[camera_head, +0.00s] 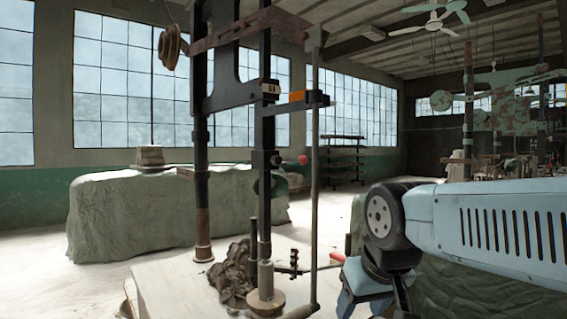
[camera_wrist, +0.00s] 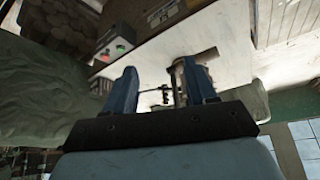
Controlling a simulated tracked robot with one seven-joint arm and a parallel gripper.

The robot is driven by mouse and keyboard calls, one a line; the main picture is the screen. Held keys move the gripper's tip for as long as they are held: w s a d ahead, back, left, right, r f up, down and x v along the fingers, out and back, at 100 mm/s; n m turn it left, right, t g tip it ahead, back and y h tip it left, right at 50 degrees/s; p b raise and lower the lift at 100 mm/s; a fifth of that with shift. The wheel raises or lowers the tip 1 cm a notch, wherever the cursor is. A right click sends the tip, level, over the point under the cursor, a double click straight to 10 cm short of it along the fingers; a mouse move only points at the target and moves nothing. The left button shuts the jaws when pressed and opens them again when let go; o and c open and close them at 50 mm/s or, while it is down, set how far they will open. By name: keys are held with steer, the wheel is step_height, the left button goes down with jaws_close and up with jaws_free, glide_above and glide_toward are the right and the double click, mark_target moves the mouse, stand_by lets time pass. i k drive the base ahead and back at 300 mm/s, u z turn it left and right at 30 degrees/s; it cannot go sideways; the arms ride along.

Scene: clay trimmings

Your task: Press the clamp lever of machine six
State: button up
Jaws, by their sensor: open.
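A machine frame with dark upright posts (camera_head: 266,190) stands on a pale bench. A small plate (camera_head: 270,88) on it is too small to read. A red knob (camera_head: 303,160) sits on a short arm at mid height. Lower down, a red-tipped handle (camera_head: 337,257) sits near the bench top; I cannot tell which of these is the clamp lever. My gripper is at the lower right of the head view, beside the bench. In the wrist view my gripper (camera_wrist: 158,85) is open, its two blue fingers apart, with a small dark threaded rod (camera_wrist: 164,93) visible between them, farther off.
A lump of dark clay (camera_head: 233,272) lies by the machine's base. A thin vertical rod (camera_head: 315,190) rises between the machine and my arm. A covered table (camera_head: 160,215) stands behind left. In the wrist view a control box (camera_wrist: 116,42) shows green and red lights.

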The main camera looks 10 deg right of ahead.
mark_target(278, 161)
steer(key=u, duration=1.1)
steer(key=i, duration=0.1)
steer(key=z, duration=2.6)
steer(key=k, duration=1.05)
steer(key=u, duration=0.5)
steer(key=i, duration=1)
steer(key=u, duration=0.1)
